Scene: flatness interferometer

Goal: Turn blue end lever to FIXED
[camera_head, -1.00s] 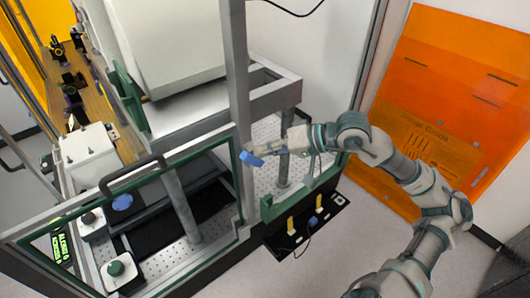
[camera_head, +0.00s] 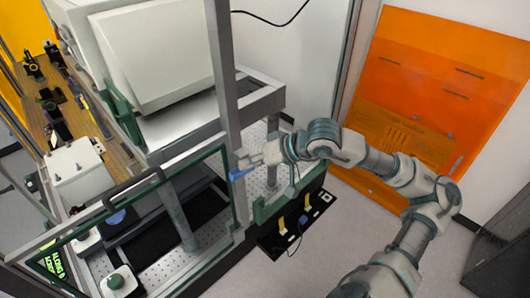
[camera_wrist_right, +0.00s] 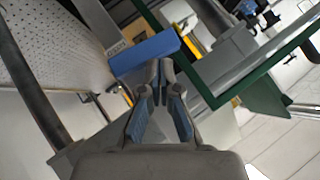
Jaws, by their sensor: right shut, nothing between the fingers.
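The blue end lever (camera_head: 241,173) sits at the grey post at the corner of the frame in the head view. In the right wrist view the blue lever (camera_wrist_right: 145,52) is a flat bar tilted up to the right, just beyond the fingertips. My right gripper (camera_head: 255,162) is shut and empty, right beside the lever. In the wrist view its fingertips (camera_wrist_right: 161,66) meet close to the bar's lower edge; I cannot tell whether they touch. My left gripper is not in view.
A green-edged frame door with a dark handle (camera_head: 135,188) stands left of the lever. The grey upright post (camera_head: 222,70) rises beside it. A black floor plate with yellow pieces (camera_head: 297,222) lies below. An orange panel (camera_head: 440,80) stands at right.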

